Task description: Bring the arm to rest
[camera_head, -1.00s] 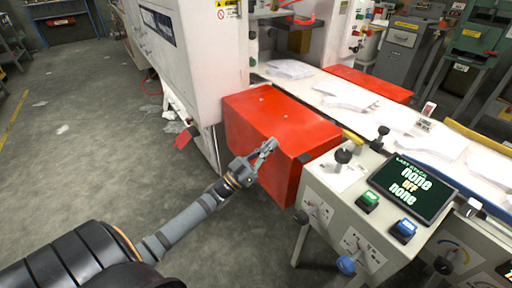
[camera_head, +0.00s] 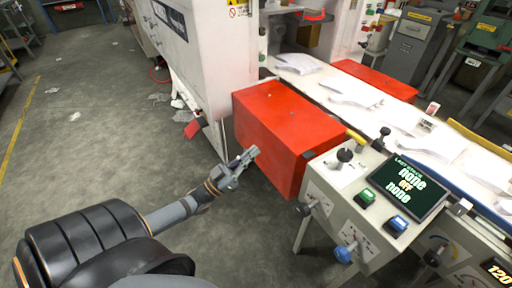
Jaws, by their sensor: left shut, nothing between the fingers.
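My left gripper (camera_head: 246,158) is shut and empty. It hangs in front of the red box-shaped cover (camera_head: 290,125) of the machine, close to its lower left side; I cannot tell the exact gap. My left arm comes in from the lower left, with its large black upper part low in the picture. My right gripper is out of view.
The control panel (camera_head: 352,190) with knobs, a green and a blue button and a screen (camera_head: 407,189) stands at the right. A white machine housing (camera_head: 215,60) rises behind. White sheets (camera_head: 350,92) lie on the bed. The grey floor (camera_head: 95,150) at left is mostly clear.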

